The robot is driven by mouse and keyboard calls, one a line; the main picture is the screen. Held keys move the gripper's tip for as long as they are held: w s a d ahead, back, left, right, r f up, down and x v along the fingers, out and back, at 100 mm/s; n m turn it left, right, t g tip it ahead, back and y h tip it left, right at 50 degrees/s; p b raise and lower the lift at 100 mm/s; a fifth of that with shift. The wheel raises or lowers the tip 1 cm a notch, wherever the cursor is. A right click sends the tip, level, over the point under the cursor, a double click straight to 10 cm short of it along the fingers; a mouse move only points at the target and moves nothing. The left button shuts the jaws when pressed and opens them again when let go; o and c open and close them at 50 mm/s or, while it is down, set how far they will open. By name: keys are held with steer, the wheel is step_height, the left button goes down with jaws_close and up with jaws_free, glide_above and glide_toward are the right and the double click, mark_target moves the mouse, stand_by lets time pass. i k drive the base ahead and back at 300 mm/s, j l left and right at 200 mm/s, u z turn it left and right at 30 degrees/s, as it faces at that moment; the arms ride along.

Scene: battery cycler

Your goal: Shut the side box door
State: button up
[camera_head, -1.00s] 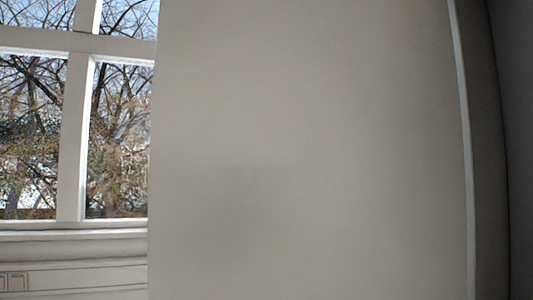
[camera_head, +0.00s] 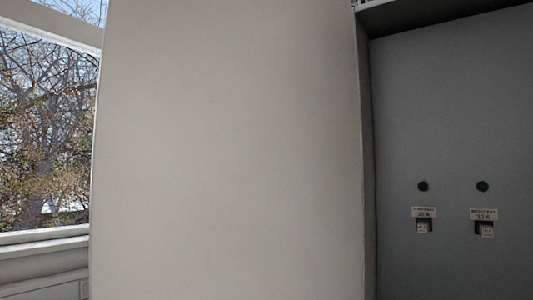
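A large pale beige panel (camera_head: 230,150), which looks like the side box door, fills the middle of the head view from top to bottom. Its left edge stands in front of the window, and its right edge meets a dark vertical strip (camera_head: 368,180). The panel appears to stand open, with a grey panel (camera_head: 450,110) visible to its right. No handle or latch shows on it. Its top and bottom are cut off by the frame. My gripper is not in view.
The grey panel carries two dark round buttons (camera_head: 423,186) and two labelled switches or sockets (camera_head: 424,226) below them. A dark ledge (camera_head: 430,12) runs above it. A window (camera_head: 45,130) with a white sill (camera_head: 45,236) is at the left.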

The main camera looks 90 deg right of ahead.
mark_target(225, 160)
steer(key=i+z, duration=0.45)
steer(key=i, duration=0.35)
steer(key=i+z, duration=0.15)
steer(key=z, duration=0.2)
steer(key=i+z, duration=0.2)
steer(key=z, duration=0.2)
steer(key=i+j+z, duration=0.15)
steer(key=z, duration=3.3)
steer(key=k+j+z, duration=0.25)
steer(key=i+l, duration=0.05)
